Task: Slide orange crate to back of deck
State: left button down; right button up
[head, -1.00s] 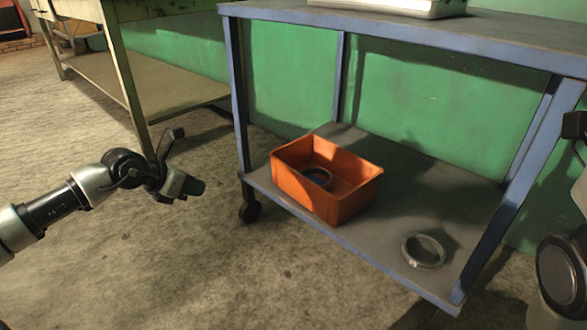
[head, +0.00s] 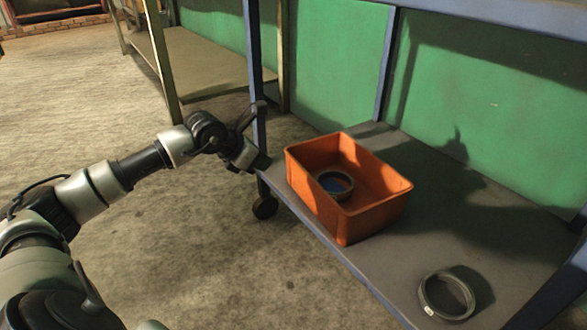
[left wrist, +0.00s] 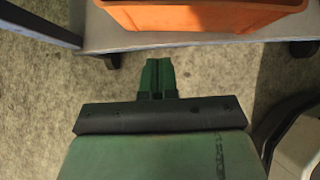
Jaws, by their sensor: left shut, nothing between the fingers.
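The orange crate (head: 368,222) stands upright on the grey lower deck (head: 455,215) of the blue-framed cart, near its left end and front edge. A ring with a blue inside (head: 336,184) lies in it. My left gripper (head: 262,162) is shut and empty, just left of the crate by the cart's left front post, apart from the crate. In the left wrist view the closed green fingers (left wrist: 157,78) point at the deck's edge, with the crate (left wrist: 200,16) beyond it. My right gripper is not in view.
A grey ring (head: 446,295) lies on the deck right of the crate, near the front edge. Blue posts (head: 256,80) stand at the deck's corners. The deck behind the crate is clear, up to a green wall (head: 480,110). Another table stands at the back left.

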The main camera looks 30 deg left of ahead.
aim_at(300, 169)
pick_arm(q)
jog(key=b+x, duration=0.1)
jog(key=x, duration=0.1)
jog(key=r+b+x, duration=0.1)
jog(key=b+x, duration=0.1)
jog(key=x, duration=0.1)
jog(key=w+b+x, duration=0.1)
jog(key=b+x, duration=0.1)
jog(key=x, duration=0.1)
jog(key=shift+w+d, duration=0.25)
jog(key=shift+d, duration=0.1)
jog(key=shift+w+d+r+b, duration=0.1)
jog(key=shift+w+d+b, duration=0.1)
jog(key=shift+w+b, duration=0.25)
